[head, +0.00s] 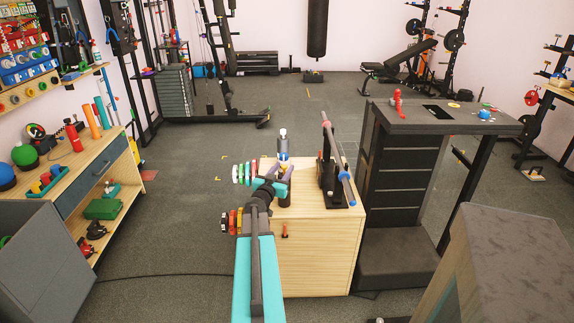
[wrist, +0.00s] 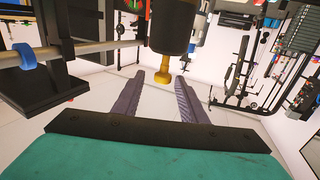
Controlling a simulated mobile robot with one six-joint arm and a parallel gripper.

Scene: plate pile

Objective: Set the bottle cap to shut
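A dark bottle (wrist: 172,38) shows in the wrist view, which appears upside down. Its yellow-amber cap (wrist: 162,77) lies between the lines of my gripper's two fingers, around the fingertips, with no visible contact. My gripper (wrist: 155,84) is open, with a clear gap between its grey-purple fingers. In the head view my gripper (head: 282,168) is over the wooden cabinet. A dark brown body (head: 284,199) shows below it, probably this bottle, its top hidden by the gripper. A grey bottle-like item with a white top (head: 283,143) stands behind. I cannot tell whether the cap is open.
The wooden cabinet (head: 318,240) also bears a barbell holder with a blue-collared bar (head: 342,170) at right and coloured plates (head: 243,173) at left. A dark stand (head: 430,118) is close on the right. A wooden workbench (head: 90,175) is at left, with open floor between.

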